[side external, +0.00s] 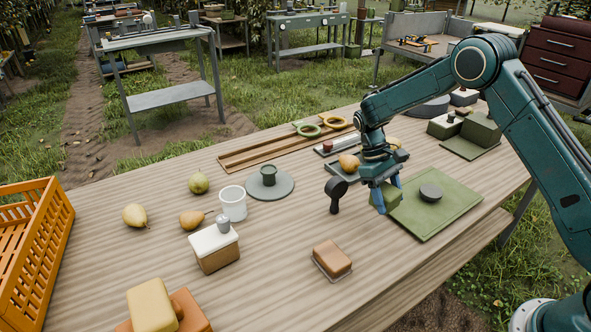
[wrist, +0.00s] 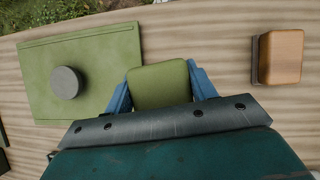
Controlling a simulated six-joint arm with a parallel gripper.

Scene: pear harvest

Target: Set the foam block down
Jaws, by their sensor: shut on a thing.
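My gripper (side external: 386,190) points down over the right half of the table, with its blue fingers closed on the olive-green foam block (side external: 383,200). In the wrist view the foam block (wrist: 158,84) sits between the two fingers (wrist: 160,90). The block is by the left edge of a flat green board (side external: 436,217) in the side view. In the wrist view it is beside the right edge of this board (wrist: 100,45). I cannot tell whether its underside touches the table. My fingers hide part of its sides.
A dark round puck (side external: 430,192) lies on the board. A brown block (side external: 332,258) stands apart near the front edge. A dark paddle-shaped tool (side external: 335,192) is just left of my gripper. Pears, a white cup (side external: 232,203) and an orange crate (side external: 62,225) are farther left.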

